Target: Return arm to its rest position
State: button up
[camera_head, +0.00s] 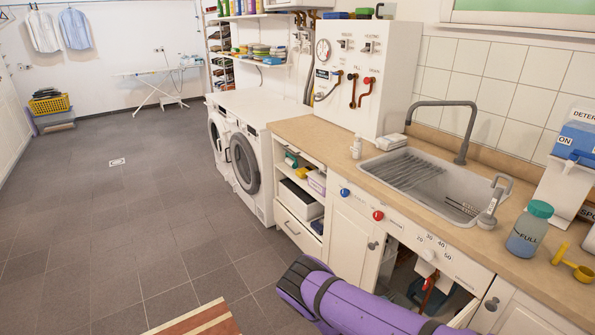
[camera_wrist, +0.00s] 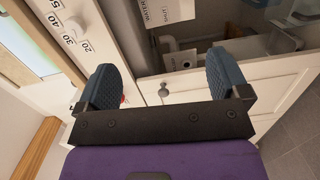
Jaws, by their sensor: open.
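My gripper (camera_wrist: 166,84) shows in the wrist view with its two dark blue ribbed fingers spread wide apart. Nothing is held between them. Past the fingers is a white cabinet front with a round grey knob (camera_wrist: 163,91). My purple arm (camera_head: 350,303) crosses the bottom of the head view, in front of the cupboards under the sink. I cannot make out the gripper in the head view.
A wooden counter (camera_head: 298,128) with a sink (camera_head: 435,183) runs along the right. The compartment below it is open, showing a red pipe (camera_head: 428,294). A temperature dial (camera_head: 429,255) sits on the front. Washing machines (camera_head: 243,163) stand farther back. The tiled floor (camera_head: 110,235) at left is mostly clear.

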jog(key=w+a+r+m+g, duration=0.1)
jog(key=w+r+m+g, duration=0.15)
jog(key=r, duration=0.35)
jog(key=w+a+r+m+g, duration=0.1)
jog(key=r+g, duration=0.2)
jog(key=r, duration=0.4)
jog(key=s+d+r+m+g+y, duration=0.15)
jog(key=r+y, duration=0.25)
jog(key=r, duration=1.4)
jog(key=s+d+r+m+g+y, duration=0.1)
jog(key=s+r+m+g+y, duration=0.2)
jog(key=r, duration=1.4)
jog(key=s+d+r+n+t+y, duration=0.1)
jog(key=s+r+y, duration=0.2)
jog(key=s+r, duration=0.5)
jog(key=s+d+r+t+y, duration=0.1)
jog(key=s+r+t+y, duration=0.15)
jog(key=s+r, duration=0.55)
jog(key=s+r+n+t+y, duration=0.1)
jog(key=s+r, duration=0.3)
jog(key=s, duration=0.4)
jog(key=s+a+r+t+y, duration=0.1)
jog(key=s+r+t+y, duration=0.1)
jog(key=s, duration=0.6)
jog(key=shift+r+n+t, duration=0.35)
jog(key=shift+r+n, duration=0.05)
jog(key=shift+r, duration=0.45)
